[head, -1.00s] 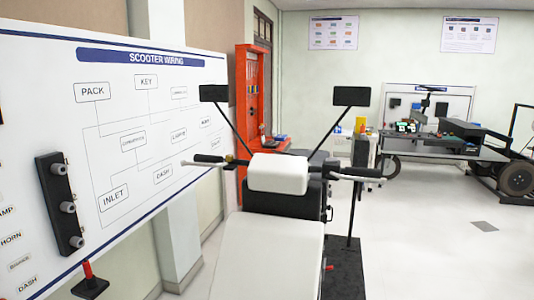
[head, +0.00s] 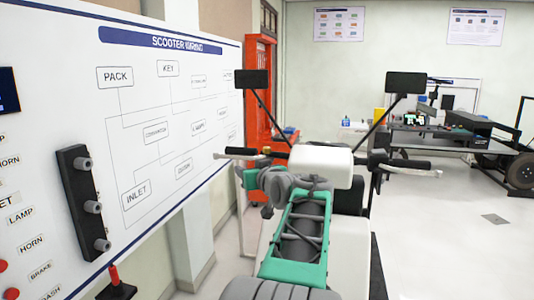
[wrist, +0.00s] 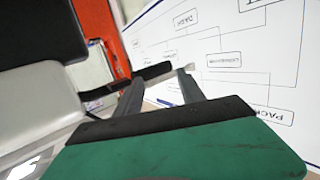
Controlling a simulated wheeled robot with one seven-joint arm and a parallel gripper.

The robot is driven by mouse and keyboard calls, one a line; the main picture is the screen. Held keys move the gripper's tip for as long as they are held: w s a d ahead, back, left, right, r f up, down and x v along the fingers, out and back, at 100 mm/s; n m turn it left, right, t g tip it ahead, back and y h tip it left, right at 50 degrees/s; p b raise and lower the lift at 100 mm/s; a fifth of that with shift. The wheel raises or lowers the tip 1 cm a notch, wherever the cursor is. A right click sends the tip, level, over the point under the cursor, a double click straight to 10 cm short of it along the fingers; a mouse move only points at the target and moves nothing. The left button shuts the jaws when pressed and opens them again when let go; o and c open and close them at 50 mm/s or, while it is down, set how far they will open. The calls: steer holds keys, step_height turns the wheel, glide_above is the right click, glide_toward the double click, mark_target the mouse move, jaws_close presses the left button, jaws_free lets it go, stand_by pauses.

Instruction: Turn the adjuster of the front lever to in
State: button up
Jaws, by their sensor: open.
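The scooter's handlebar shows in the head view, with a black left grip (head: 240,151) and a black right grip (head: 408,164). A small yellowish part (head: 266,151) sits at the inner end of the left grip. I cannot tell which part is the front lever's adjuster. My gripper (wrist: 157,82) is open and empty in the wrist view. A black bar (wrist: 148,73), likely a grip or lever, crosses beyond the fingertips. I cannot tell whether they touch it. In the head view my arm covers part of the scooter below the left grip, and the fingertips are not clear.
A white wiring board (head: 190,105) stands close along the left, with a black block with knobs (head: 82,200). Two mirrors (head: 251,79) rise above the handlebar. A red cabinet (head: 258,85) is behind. Open floor (head: 450,230) lies to the right.

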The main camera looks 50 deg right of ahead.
steer(key=h, duration=0.2)
glide_toward(268, 148)
steer(key=w+d+f, duration=0.1)
steer(key=w+d, duration=0.1)
steer(key=shift+m+t, duration=0.3)
steer(key=shift+m, duration=0.1)
steer(key=x, duration=0.2)
steer(key=p+x, duration=0.1)
steer(key=x, duration=0.1)
steer(key=p+x, duration=0.1)
steer(key=x, duration=0.1)
steer(key=shift+w+r, duration=0.3)
steer(key=shift+w, duration=0.2)
steer(key=shift+w+d+f, duration=0.1)
steer(key=shift+w+d, duration=0.2)
steer(key=shift+w, duration=0.1)
jaws_close()
steer(key=shift+a, duration=0.1)
